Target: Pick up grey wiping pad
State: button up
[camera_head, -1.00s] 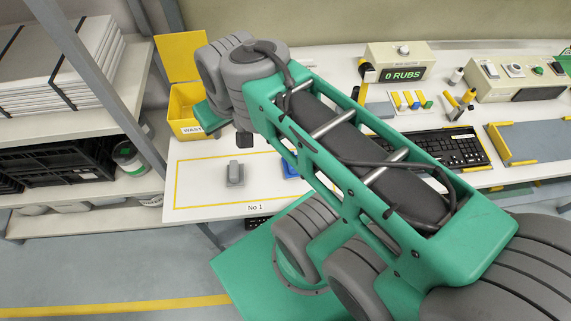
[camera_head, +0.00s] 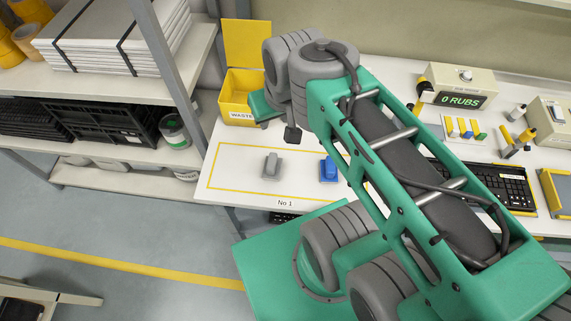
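The grey wiping pad (camera_head: 271,165) lies on the white table inside the yellow-outlined area, with its raised grip upward. A blue pad (camera_head: 328,170) of similar shape lies to its right, close to my arm. My green and grey arm reaches across the right side toward the back of the table. The end of my arm, with my gripper (camera_head: 291,134), is above the table, up and to the right of the grey pad in the picture and apart from it. Only a small dark part shows below the wrist; the fingers cannot be made out.
A yellow waste bin (camera_head: 241,98) stands behind the outlined area. A shelf (camera_head: 110,178) with crates and a can (camera_head: 173,131) stands at the left, beside a post.

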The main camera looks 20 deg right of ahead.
aim_at(272, 170)
jog(key=z, duration=0.05)
jog(key=k, duration=1.15)
jog(key=u, duration=1.15)
jog(key=i, duration=0.7)
jog(key=u, duration=0.6)
